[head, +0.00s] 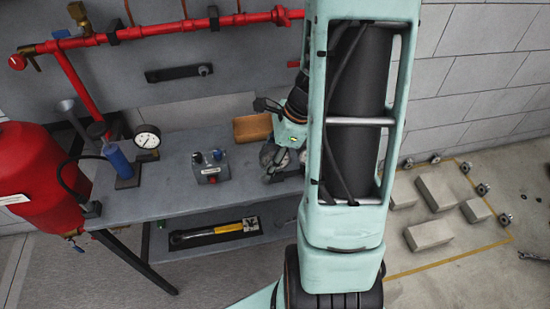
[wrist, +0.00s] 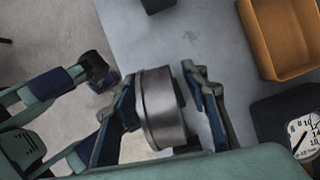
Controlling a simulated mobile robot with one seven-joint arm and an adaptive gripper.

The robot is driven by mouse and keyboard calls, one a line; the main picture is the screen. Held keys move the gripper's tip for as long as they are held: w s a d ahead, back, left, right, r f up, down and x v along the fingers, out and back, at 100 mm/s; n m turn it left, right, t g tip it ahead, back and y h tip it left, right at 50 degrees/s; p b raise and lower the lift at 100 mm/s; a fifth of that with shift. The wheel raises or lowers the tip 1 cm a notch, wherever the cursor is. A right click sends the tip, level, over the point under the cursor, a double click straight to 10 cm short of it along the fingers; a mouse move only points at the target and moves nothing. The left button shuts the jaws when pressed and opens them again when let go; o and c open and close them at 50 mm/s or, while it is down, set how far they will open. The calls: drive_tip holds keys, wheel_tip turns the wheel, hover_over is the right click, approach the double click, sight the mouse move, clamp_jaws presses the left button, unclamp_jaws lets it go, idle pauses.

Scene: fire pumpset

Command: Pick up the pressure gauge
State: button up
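A round metal-cased gauge, apparently the pressure gauge (wrist: 160,108), stands edge-on between the two fingers of my gripper (wrist: 165,90) in the wrist view. Its dial face is not visible there. The left finger is close against its side; a narrow gap shows beside the right finger. In the head view my gripper (head: 272,166) is low at the right part of the grey bench (head: 185,180), and my arm hides much of that area. Another gauge with a white dial (wrist: 306,135) shows at the right edge of the wrist view.
An orange-brown open bin (wrist: 275,75) lies behind the gauge. A grey box with knobs (head: 210,173) and a blue hand pump with a white gauge (head: 147,138) stand further left on the bench. Red pipes (head: 150,33) run along the wall above.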

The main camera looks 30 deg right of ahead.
clamp_jaws()
drive_tip(key=shift+r, duration=0.15)
